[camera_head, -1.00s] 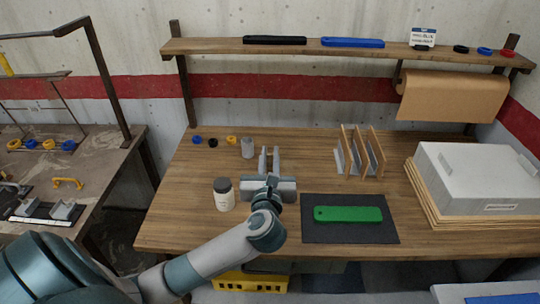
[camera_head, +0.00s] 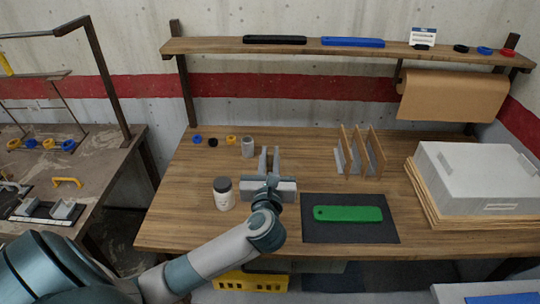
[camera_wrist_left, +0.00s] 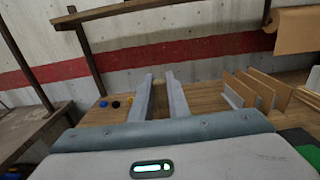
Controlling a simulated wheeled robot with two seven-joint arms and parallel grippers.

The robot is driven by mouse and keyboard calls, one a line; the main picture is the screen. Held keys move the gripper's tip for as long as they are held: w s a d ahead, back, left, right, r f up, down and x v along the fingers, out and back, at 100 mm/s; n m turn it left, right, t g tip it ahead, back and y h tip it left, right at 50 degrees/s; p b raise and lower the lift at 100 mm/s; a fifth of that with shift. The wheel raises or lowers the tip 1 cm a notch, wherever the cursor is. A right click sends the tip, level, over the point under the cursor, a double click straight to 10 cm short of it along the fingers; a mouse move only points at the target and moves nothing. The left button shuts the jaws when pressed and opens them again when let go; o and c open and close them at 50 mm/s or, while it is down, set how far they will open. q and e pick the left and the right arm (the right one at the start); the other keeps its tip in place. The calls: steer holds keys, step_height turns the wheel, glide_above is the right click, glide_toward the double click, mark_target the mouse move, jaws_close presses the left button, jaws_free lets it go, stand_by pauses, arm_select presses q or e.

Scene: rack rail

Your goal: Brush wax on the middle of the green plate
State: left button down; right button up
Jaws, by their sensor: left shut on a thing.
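The green plate (camera_head: 348,214) lies flat on a dark mat (camera_head: 315,235) at the front of the wooden bench. A white jar with a dark lid (camera_head: 224,194) stands left of my left gripper. My left gripper (camera_head: 269,160) is over the bench, left of and behind the plate, with its fingers pointing to the back. Its fingers also show in the left wrist view (camera_wrist_left: 160,97), with a gap between them. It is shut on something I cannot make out. No brush can be made out. My right gripper is not in view.
A grey cup (camera_head: 247,147) and small coloured rings stand behind the jar. An upright wooden rack (camera_head: 361,152) is behind the mat. A large grey box (camera_head: 478,175) on boards fills the right side. A shelf (camera_head: 220,46) runs above the bench.

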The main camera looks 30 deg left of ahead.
arm_select(q)
steer(key=shift+r+p, duration=3.1)
steer(key=shift+r, duration=0.35)
steer(key=shift+f, duration=0.1)
steer(key=shift+s+d+f, duration=0.15)
steer(key=shift+d+f, duration=0.05)
steer(key=shift+f, duration=0.1)
steer(key=s+d+f+m+t+h+b, duration=0.2)
steer(key=s+d+f+m+h+b, duration=0.4)
steer(key=s+d+f+h+b, duration=0.3)
steer(key=s+d+f+b, duration=0.3)
steer(key=s+d+f, duration=0.1)
steer(key=d+f, duration=0.1)
steer(key=shift+d+f+t, duration=0.25)
steer(key=shift+d+t, duration=0.05)
steer(key=shift+d, duration=0.4)
steer(key=shift+a, duration=0.1)
